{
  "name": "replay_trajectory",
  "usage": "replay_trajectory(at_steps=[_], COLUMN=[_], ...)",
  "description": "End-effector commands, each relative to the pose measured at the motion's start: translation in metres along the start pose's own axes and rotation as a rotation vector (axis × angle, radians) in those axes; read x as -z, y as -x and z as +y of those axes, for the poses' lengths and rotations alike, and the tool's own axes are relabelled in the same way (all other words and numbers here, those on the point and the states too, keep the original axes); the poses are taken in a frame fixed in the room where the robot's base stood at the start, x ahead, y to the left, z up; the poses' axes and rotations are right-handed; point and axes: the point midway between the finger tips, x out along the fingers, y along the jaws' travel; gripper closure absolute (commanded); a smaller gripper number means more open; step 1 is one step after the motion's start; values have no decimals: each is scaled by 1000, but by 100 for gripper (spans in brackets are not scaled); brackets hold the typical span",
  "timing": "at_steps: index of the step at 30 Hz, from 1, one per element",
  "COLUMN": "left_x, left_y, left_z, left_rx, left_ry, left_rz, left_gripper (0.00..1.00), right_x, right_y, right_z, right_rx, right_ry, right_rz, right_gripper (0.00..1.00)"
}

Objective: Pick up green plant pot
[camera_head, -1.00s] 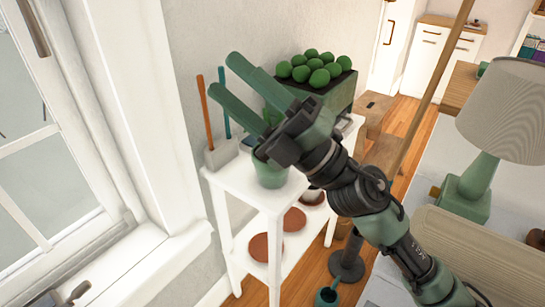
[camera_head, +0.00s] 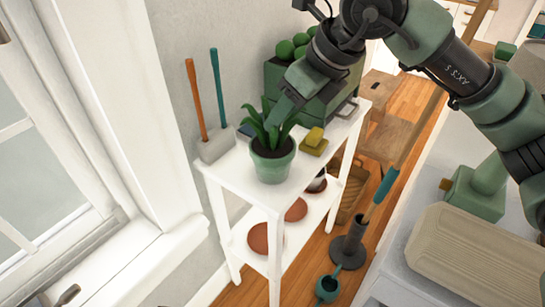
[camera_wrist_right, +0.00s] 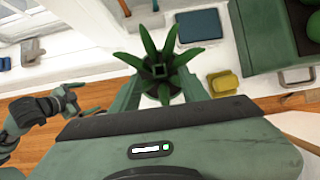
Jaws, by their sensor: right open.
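The green plant pot (camera_head: 272,165) stands upright on the white shelf's top, with dark soil and a spiky plant (camera_head: 268,128) in it. In the right wrist view the plant (camera_wrist_right: 162,66) is seen from above, and its leaves hide most of the pot. My right gripper (camera_head: 284,108) is open, just above and behind the pot, pointing down toward it. In the wrist view its fingers are spread on either side of the plant. Whether they touch it I cannot tell. A part that looks like my left gripper (camera_wrist_right: 78,101) shows at the wrist view's left; its jaws are unclear.
The white shelf (camera_head: 227,176) also holds a yellow sponge (camera_head: 313,141), a grey holder (camera_head: 217,147) with two upright handles and a green planter (camera_head: 350,98). A window is left. Terracotta dishes lie on the lower shelf.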

Motion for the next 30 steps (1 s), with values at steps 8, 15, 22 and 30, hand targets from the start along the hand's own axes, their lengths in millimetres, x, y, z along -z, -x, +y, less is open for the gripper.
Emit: replay_trajectory(at_steps=[8, 15, 22, 30], left_x=[1, -1, -1, -1], left_y=[11, 7, 7, 6], left_z=[0, 0, 0, 0], left_rx=[0, 0, 1, 1], left_ry=[1, 1, 2, 1], left_rz=[19, 14, 14, 14], left_gripper=[0, 0, 0, 0], right_x=[3, 2, 2, 2], right_y=[-32, -59, -59, -58], right_z=[0, 0, 0, 0], right_rx=[-5, -5, -4, -4], right_ry=[1, 2, 2, 2], right_rz=[1, -2, -3, -3], right_gripper=[55, 55, 69, 100])
